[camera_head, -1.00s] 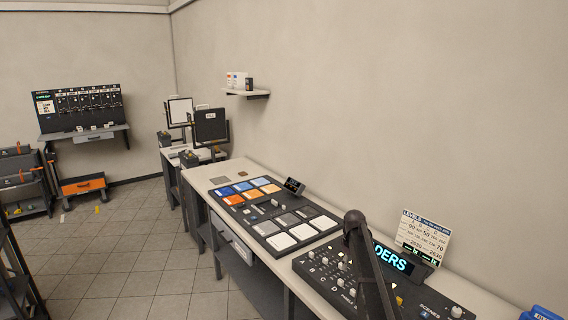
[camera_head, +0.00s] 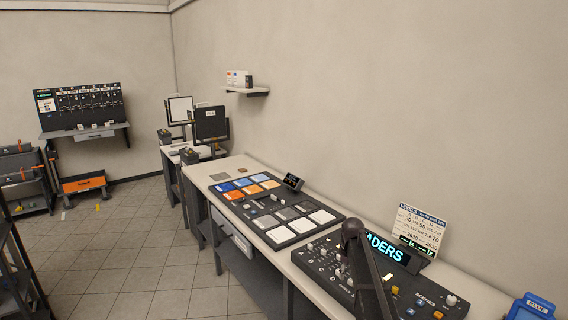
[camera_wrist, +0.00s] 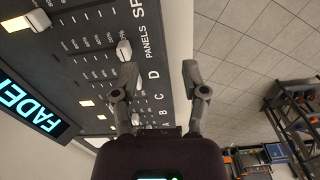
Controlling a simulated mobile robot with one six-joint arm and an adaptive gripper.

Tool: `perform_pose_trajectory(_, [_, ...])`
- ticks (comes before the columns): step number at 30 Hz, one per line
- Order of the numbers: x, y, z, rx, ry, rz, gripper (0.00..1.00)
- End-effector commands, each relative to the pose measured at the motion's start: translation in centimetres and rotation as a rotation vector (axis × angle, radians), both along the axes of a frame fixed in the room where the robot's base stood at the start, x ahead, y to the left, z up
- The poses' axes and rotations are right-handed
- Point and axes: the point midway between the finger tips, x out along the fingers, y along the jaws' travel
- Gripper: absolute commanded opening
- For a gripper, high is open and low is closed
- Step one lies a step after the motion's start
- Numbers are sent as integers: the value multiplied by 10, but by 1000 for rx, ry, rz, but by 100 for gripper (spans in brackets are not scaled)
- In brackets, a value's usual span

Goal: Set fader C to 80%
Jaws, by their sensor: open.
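The fader console (camera_head: 385,283) lies on the long bench in the head view, with a lit "FADERS" display (camera_head: 389,249) behind it. In the wrist view, the console (camera_wrist: 70,75) fills the left side, with percent scales and the letters A, B, C and D. My gripper (camera_wrist: 160,75) is open, its fingers apart above the console's edge near the C and D letters, with nothing between them. A white fader cap (camera_wrist: 124,50) stands just past the left finger. Which channel it belongs to is unclear. Fader C's cap and setting cannot be made out; my finger may cover it.
A "LEVELS" card (camera_head: 419,228) stands behind the display. A pad console (camera_head: 285,208) sits farther along the bench. A blue bin (camera_head: 531,308) is at the lower right. Tiled floor (camera_head: 130,260) is clear left of the bench.

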Motion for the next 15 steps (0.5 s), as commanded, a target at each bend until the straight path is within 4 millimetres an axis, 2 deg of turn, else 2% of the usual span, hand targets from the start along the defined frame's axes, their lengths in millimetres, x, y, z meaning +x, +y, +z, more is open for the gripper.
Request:
perform_pose_trajectory(1, [-14, 3, -6, 0, 0, -15, 57])
perform_pose_trajectory(7, [-60, 15, -20, 0, 0, -96, 57])
perform_pose_trajectory(15, [-165, 36, -53, 0, 0, -283, 57])
